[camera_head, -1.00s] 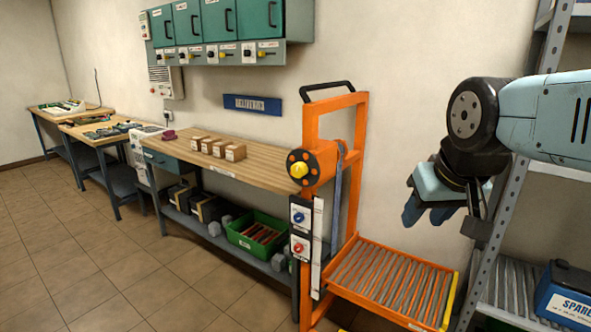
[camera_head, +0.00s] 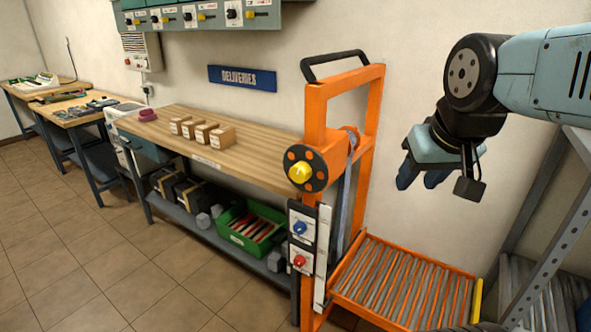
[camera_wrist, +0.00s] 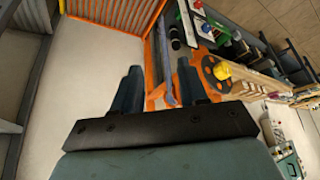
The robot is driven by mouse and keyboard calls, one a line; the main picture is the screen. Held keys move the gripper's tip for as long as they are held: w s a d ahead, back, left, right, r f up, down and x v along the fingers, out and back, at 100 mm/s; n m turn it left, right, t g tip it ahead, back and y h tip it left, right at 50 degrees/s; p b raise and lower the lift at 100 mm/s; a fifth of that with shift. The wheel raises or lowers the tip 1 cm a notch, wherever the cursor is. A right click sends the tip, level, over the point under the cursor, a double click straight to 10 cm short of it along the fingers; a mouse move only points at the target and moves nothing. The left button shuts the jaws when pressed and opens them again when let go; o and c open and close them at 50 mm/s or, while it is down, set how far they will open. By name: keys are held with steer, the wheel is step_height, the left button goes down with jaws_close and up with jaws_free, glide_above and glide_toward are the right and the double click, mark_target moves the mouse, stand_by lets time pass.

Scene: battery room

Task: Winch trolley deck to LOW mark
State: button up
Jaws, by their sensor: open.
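The orange winch trolley (camera_head: 315,110) stands right of the workbench. Its roller deck (camera_head: 478,298) sits low in the frame, to the right of the mast. A black winch drum with a yellow knob (camera_head: 299,172) is on the mast; the knob also shows in the wrist view (camera_wrist: 222,71). Below it is a dark panel with a blue knob (camera_head: 300,228) and a red knob (camera_head: 299,262). A pale vertical strip (camera_head: 322,258) runs beside the panel; its marks are too small to read. My gripper (camera_head: 422,180) is open and empty, right of the mast and above the deck.
A wooden workbench (camera_head: 255,170) with several small boxes stands left of the trolley, with a green crate (camera_head: 232,234) on its lower shelf. Grey metal shelving (camera_head: 555,240) stands close on the right. The tiled floor (camera_head: 130,270) at front left is clear.

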steer(key=o, duration=0.3)
steer(key=shift+w+f, duration=0.1)
steer(key=shift+f, duration=0.05)
steer(key=shift+o, duration=0.7)
steer(key=shift+w+f+n+g, duration=0.15)
steer(key=shift+f+n+g, duration=0.2)
steer(key=shift+n+g, duration=0.05)
steer(key=shift+o, duration=1.4)
steer(key=w+f+n+g+h, duration=0.3)
steer(key=f+n+h, duration=0.1)
steer(key=f+n, duration=0.1)
steer(key=shift+w+a+n, duration=0.2)
steer(key=shift+a+n, duration=0.2)
steer(key=shift+n, duration=0.1)
steer(key=n+t+h, duration=0.7)
steer(key=n+t, duration=0.5)
steer(key=n, duration=0.9)
glide_toward(297, 177)
steer(key=x, duration=1.1)
steer(key=c, duration=1)
